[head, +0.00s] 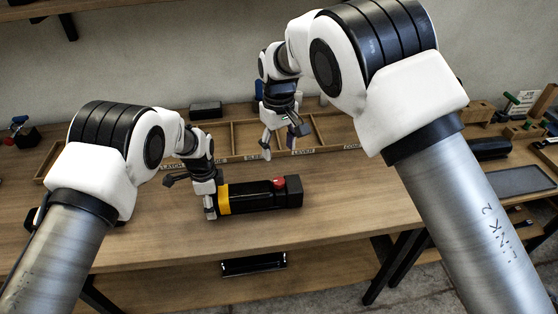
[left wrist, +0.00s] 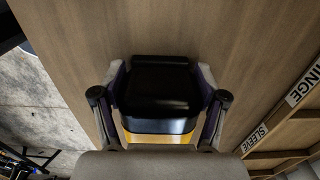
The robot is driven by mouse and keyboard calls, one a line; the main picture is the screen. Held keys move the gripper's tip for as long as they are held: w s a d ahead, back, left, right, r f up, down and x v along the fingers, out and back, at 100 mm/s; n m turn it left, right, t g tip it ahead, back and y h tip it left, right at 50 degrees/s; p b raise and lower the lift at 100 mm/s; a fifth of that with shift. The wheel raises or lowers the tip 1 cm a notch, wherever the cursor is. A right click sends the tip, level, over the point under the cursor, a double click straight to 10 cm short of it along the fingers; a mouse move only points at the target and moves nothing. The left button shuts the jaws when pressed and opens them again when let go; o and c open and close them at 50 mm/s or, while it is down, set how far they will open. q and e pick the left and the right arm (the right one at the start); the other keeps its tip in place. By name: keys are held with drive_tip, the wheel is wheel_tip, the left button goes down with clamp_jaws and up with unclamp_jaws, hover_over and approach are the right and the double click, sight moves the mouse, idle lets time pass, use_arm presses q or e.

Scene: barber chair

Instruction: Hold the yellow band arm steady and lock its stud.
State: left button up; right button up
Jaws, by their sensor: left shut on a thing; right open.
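The band arm (head: 260,196) is a black block with a yellow band (head: 224,198) near its left end, lying on the wooden table. A red knob, which looks like the stud (head: 280,183), sits on its top toward the right. My left gripper (head: 211,210) is shut on the arm's left end, left of the yellow band. In the left wrist view, its two fingers stand on either side of the black end (left wrist: 160,85), with the yellow band (left wrist: 160,137) nearer the palm. My right gripper (head: 283,143) is open and empty, raised above the table behind the arm.
A wooden tray (head: 215,137) with labelled compartments runs along the back of the table. A black box (head: 206,109) stands behind it. At the right are a dark grey mat (head: 520,180) and several small items. The front tabletop is clear.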

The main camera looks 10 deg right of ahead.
idle(0.3)
use_arm(q)
drive_tip(key=o, duration=1.8)
